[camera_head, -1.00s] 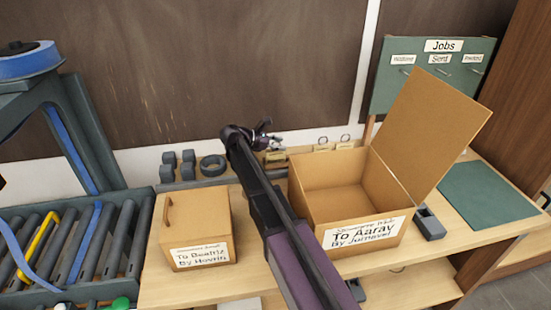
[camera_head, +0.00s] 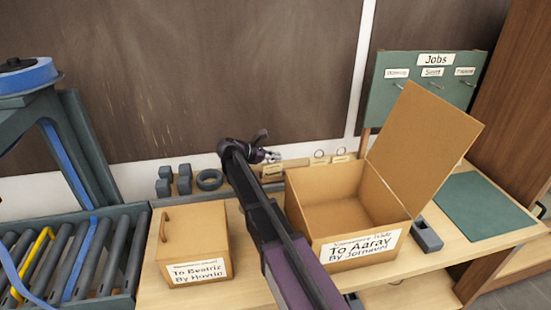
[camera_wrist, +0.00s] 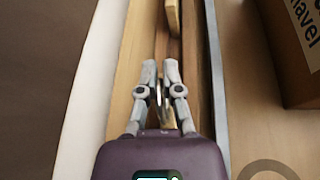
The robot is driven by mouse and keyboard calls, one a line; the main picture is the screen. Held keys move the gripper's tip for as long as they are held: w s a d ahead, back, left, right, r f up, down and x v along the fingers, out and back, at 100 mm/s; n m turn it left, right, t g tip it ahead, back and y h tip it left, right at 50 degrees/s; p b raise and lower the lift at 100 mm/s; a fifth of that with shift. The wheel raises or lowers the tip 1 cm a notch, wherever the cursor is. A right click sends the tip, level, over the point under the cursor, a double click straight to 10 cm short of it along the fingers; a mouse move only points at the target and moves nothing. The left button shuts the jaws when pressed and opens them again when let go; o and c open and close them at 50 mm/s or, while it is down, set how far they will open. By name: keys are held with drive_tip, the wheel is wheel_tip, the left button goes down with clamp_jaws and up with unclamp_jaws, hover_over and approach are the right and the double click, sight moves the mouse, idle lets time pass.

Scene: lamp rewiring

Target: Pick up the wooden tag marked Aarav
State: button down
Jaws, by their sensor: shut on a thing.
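My gripper (camera_head: 270,156) is at the back of the bench, over the row of wooden tags along the wall. In the wrist view its fingers (camera_wrist: 160,66) are close together, shut on a wooden tag (camera_wrist: 168,116) with a thin metal ring (camera_wrist: 159,94) between them. In the head view this tag (camera_head: 272,171) shows just below the fingers, apparently still at the rack. Its lettering is too small to read, so I cannot confirm the name Aarav. Two other tags with rings, a middle one (camera_head: 318,161) and a right one (camera_head: 342,158), stand to its right.
A closed carton (camera_head: 195,245) labelled for Beatriz stands left. Dark blocks (camera_head: 184,185) and a black ring (camera_head: 209,180) lie left of the gripper. A green Jobs board (camera_head: 425,75) stands behind right.

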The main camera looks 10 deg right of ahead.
drive_tip(key=shift+r+p, duration=1.3)
drive_tip(key=shift+r, duration=0.15)
drive_tip(key=s+a, duration=0.1)
drive_tip(key=s, duration=0.6)
drive_tip(key=s+a+r+p, duration=0.1)
drive_tip(key=s+a, duration=0.1)
drive_tip(key=s, duration=0.6)
drive_tip(key=shift+s+a+r, duration=0.3)
